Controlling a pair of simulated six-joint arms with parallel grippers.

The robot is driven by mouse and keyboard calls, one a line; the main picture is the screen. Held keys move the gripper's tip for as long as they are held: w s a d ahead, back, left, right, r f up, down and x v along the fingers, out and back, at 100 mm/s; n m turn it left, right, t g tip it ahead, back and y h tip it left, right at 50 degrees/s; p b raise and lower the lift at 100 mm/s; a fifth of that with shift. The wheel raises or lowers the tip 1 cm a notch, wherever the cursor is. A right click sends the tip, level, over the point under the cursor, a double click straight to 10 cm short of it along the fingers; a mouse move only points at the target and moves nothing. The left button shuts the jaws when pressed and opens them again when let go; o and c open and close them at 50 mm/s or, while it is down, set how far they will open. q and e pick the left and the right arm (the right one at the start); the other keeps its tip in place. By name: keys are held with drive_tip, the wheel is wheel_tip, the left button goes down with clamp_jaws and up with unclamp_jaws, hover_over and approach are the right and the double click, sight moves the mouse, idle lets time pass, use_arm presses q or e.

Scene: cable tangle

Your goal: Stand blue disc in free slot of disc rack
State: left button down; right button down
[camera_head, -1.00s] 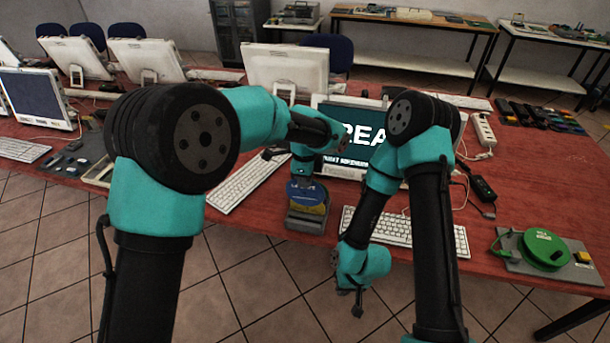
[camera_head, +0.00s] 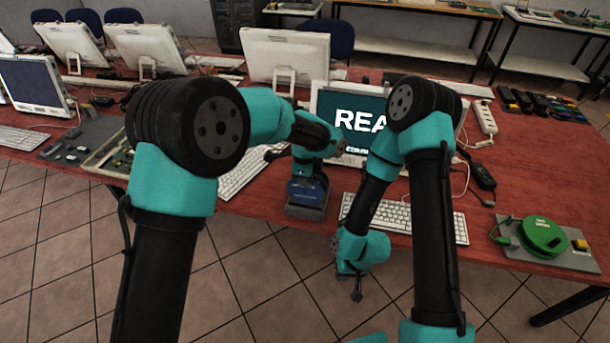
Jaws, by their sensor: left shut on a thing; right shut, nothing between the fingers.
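The blue disc (camera_head: 307,190) shows at the front edge of the table, directly below my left gripper (camera_head: 306,171). My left gripper points down and is shut on the disc's top part. The disc rack (camera_head: 305,211) is a dark grey block under the disc. The disc's lower part is at the rack, but whether it sits in a slot or just in front or above is too small to tell. The rack's slots are hidden by the disc and gripper. My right gripper (camera_head: 357,289) is shut and empty, pointing down over the floor in front of the table.
Keyboards (camera_head: 243,172) and (camera_head: 400,216) lie left and right of the rack. A monitor (camera_head: 355,125) stands behind it. A green cable reel (camera_head: 543,237) on a grey plate is at the right. A parts tray (camera_head: 112,150) lies at the left. Red table shows between them.

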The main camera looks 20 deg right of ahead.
use_arm(q)
drive_tip(key=shift+f, duration=2.35)
drive_tip(key=c, duration=1.2)
unclamp_jaws()
drive_tip(key=shift+r, duration=0.15)
wheel_tip(320, 180, up, 17)
drive_tip(key=shift+r, duration=0.1)
